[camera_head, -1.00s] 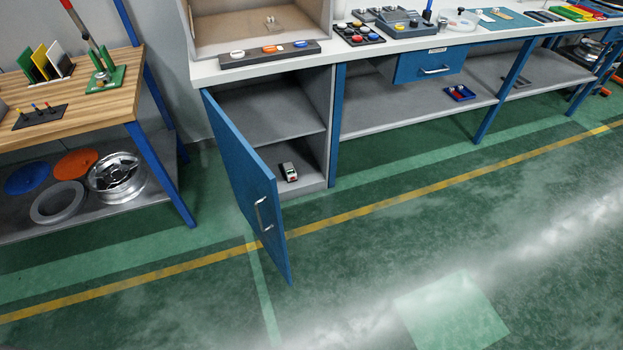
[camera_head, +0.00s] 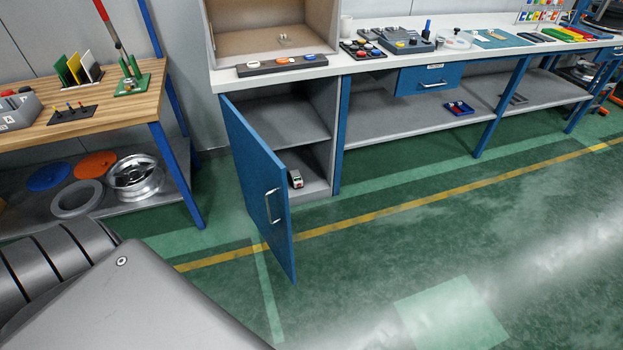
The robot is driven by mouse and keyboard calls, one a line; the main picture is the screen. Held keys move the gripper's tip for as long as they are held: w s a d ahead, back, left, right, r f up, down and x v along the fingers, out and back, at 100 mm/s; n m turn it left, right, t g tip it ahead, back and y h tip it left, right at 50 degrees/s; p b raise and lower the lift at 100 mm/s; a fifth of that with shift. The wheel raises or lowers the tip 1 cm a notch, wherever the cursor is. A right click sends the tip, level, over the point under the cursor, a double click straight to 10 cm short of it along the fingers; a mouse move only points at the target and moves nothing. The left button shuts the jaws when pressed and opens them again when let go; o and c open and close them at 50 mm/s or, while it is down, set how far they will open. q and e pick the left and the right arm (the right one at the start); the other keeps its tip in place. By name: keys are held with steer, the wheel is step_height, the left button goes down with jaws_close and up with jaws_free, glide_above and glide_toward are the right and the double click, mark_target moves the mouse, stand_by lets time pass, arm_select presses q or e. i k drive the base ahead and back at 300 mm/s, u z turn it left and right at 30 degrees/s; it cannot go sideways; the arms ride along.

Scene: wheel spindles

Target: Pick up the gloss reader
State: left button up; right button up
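A small white and dark device with a bit of red (camera_head: 296,180), which looks like the gloss reader, lies on the floor of the open cabinet (camera_head: 318,189) under the bench. It is too small to make out details. The blue cabinet door (camera_head: 255,180) stands open, swung out toward me, with its handle on the face I see. The door's edge is close to the left of the device. A grey link of my arm shows at the lower left, but neither gripper is in view.
A wooden table (camera_head: 95,112) with a lower shelf holding a wheel rim (camera_head: 135,176) and discs stands at left. The white bench top (camera_head: 355,66) carries button panels and tools. A small blue tray (camera_head: 459,108) sits on the lower shelf. The green floor ahead is clear.

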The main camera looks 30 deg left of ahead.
mark_target(295, 177)
steer(key=z, duration=0.5)
steer(key=i, duration=2.55)
steer(key=u, duration=1.4)
steer(key=i, duration=0.8)
steer(key=u, duration=0.75)
